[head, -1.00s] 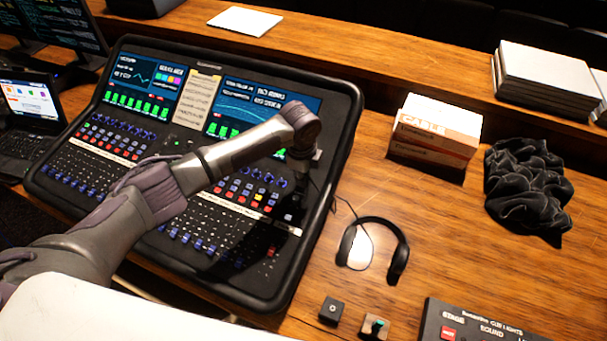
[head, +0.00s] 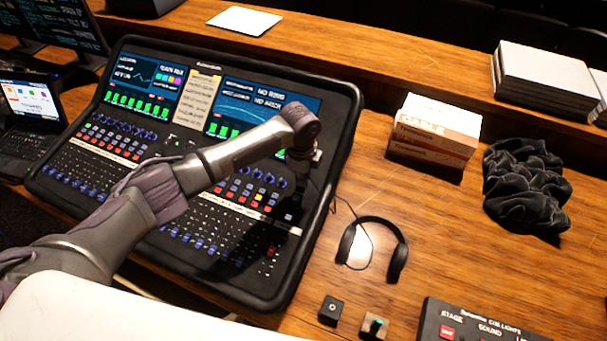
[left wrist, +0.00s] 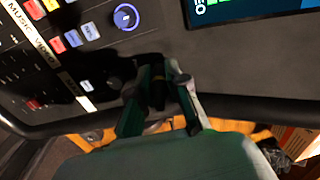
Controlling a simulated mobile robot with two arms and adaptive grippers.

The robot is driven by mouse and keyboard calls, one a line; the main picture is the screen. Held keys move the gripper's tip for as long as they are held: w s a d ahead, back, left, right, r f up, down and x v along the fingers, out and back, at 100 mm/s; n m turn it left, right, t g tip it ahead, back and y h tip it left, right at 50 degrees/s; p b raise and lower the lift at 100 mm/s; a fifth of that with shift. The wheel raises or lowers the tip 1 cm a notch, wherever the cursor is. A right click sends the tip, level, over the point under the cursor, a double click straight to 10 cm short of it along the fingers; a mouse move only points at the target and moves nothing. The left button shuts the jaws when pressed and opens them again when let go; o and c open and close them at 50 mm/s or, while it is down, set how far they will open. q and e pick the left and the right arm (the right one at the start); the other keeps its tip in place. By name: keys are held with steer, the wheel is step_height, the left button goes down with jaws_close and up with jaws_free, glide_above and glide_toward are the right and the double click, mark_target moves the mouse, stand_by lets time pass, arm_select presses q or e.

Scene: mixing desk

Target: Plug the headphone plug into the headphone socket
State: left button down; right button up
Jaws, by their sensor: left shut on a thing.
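The mixing desk (head: 345,118) lies on the wooden table. My left gripper (left wrist: 158,78) is over the right part of its panel; in the head view my own wrist mostly hides it. In the left wrist view its fingers are close together on a small dark thing, likely the headphone plug (left wrist: 158,93), mostly hidden between them. I cannot tell whether the plug touches the desk. The headphone socket cannot be made out. The black headphones (head: 398,258) lie right of the desk, with a thin cable running towards its right edge. My right gripper is not in view.
A cable box (head: 434,138) and a crumpled black cloth (head: 525,185) lie to the right. A cue-light panel (head: 480,325) and two small boxes, one of them dark (head: 331,310), are at the front. White stacked slabs (head: 545,80) stand on the back ledge. Table around the headphones is clear.

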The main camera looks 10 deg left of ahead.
arm_select(q)
steer(key=shift+f+b, duration=0.45)
steer(key=shift+f, duration=0.2)
steer(key=c, duration=1.1)
jaws_free()
steer(key=shift+o, duration=0.2)
step_height(320, 180, up, 12)
steer(key=s, duration=0.1)
steer(key=shift+a, duration=0.15)
